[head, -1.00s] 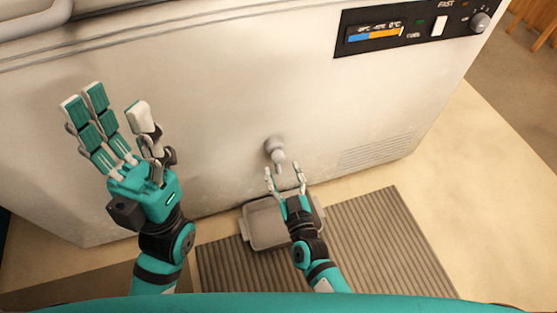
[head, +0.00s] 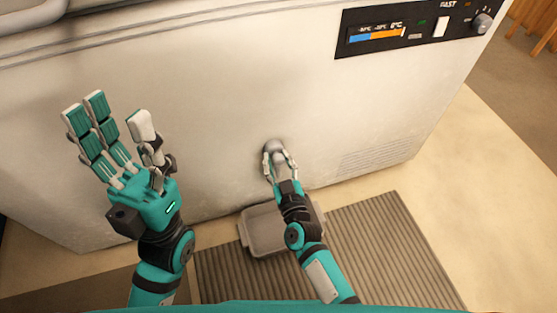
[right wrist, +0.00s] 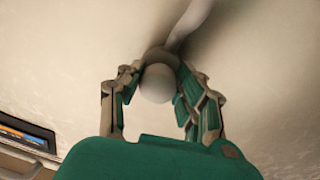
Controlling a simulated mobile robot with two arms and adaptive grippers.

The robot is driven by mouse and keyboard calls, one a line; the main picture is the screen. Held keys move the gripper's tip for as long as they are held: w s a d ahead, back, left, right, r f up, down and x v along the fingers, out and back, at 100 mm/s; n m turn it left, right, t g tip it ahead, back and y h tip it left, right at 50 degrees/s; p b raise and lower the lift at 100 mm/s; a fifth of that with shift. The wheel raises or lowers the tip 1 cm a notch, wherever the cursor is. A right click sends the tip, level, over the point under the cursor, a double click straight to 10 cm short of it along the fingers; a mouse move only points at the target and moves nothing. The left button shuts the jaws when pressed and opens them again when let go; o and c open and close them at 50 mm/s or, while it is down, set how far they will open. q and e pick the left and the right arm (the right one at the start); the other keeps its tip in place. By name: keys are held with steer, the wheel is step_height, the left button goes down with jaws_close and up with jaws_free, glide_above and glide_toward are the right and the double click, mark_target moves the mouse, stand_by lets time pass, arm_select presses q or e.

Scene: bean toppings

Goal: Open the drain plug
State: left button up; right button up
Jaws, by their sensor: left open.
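The drain plug (head: 274,146) is a grey rounded knob low on the front of the white chest freezer. My right gripper (head: 279,158) is at the plug, with its fingers bent around both sides of it. In the right wrist view, the plug's round end (right wrist: 158,84) sits between the fingers, which appear to touch it. A grey tray (head: 262,238) lies on the floor below the plug, partly hidden by my right arm. My left gripper (head: 120,130) is open and empty in front of the freezer, to the left.
The freezer (head: 220,90) fills the back, with a control panel (head: 400,35) at the upper right and a vent (head: 378,152) low on the right. A ribbed brown mat (head: 385,245) lies under the tray. The floor to the right is clear.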

steer(key=shift+d, duration=0.1)
jaws_close()
steer(key=shift+p+v, duration=1)
steer(key=shift+p, duration=0.1)
steer(key=o, duration=0.8)
jaws_free()
steer(key=shift+s, duration=0.1)
steer(key=v, duration=1.2)
